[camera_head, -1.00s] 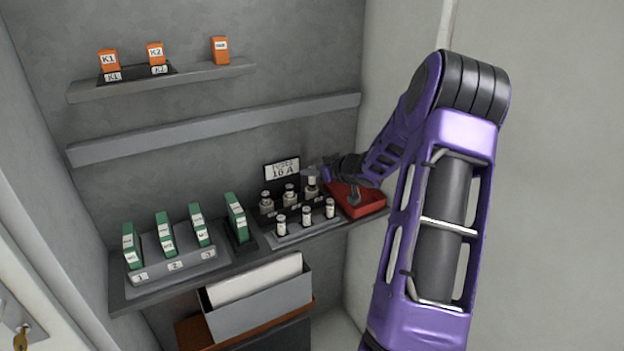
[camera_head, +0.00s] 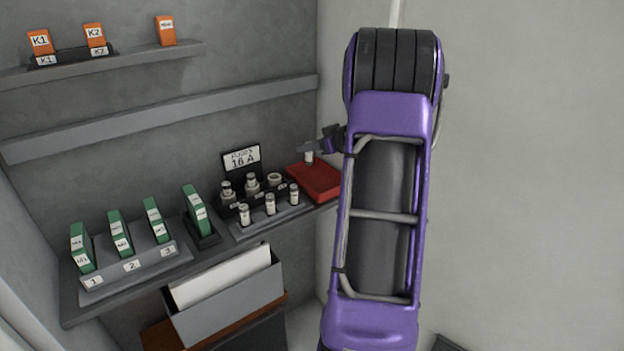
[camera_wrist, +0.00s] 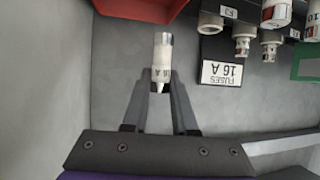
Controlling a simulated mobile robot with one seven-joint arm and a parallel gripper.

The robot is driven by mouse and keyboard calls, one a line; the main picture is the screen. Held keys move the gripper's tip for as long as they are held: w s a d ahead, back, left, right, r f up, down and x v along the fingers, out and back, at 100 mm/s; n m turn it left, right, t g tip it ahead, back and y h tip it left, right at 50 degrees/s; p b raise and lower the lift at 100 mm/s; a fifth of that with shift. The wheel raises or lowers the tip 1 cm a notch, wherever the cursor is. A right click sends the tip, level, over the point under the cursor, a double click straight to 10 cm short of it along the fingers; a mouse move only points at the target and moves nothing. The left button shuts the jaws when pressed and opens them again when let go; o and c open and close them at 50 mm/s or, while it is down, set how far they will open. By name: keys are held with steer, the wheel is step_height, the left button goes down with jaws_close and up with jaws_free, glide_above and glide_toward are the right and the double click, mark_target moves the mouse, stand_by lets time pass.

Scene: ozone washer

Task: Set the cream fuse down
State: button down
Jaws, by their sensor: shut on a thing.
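My gripper (camera_head: 312,146) is shut on the cream fuse (camera_head: 309,157), near the red tray (camera_head: 322,188) at the right end of the shelf. In the wrist view the fuse (camera_wrist: 161,58) is pale with a metal cap and a printed label, and it stands out between the fingertips (camera_wrist: 160,78). From the head it appears upright over the tray's back part; I cannot tell the exact gap below it. A red tray edge (camera_wrist: 140,8) shows at the top of the wrist view.
The fuse block left of the tray has two filled holders (camera_head: 251,182) and an empty-looking third (camera_head: 274,178), under a "16 A" sign (camera_head: 241,159). Several fuses stand in a grey rack (camera_head: 270,206) in front. Green modules (camera_head: 119,235) stand farther left. The wall is close on the right.

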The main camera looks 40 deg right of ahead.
step_height(320, 180, down, 7)
steer(key=shift+f+b, duration=0.1)
steer(key=shift+b, duration=0.7)
steer(key=c, duration=0.7)
jaws_free()
steer(key=shift+f, duration=0.1)
steer(key=shift+s+r, duration=0.15)
steer(key=shift+r, duration=0.15)
steer(key=p+v, duration=0.1)
steer(key=v, duration=1)
steer(key=shift+s+p, duration=0.3)
steer(key=shift+p, duration=0.05)
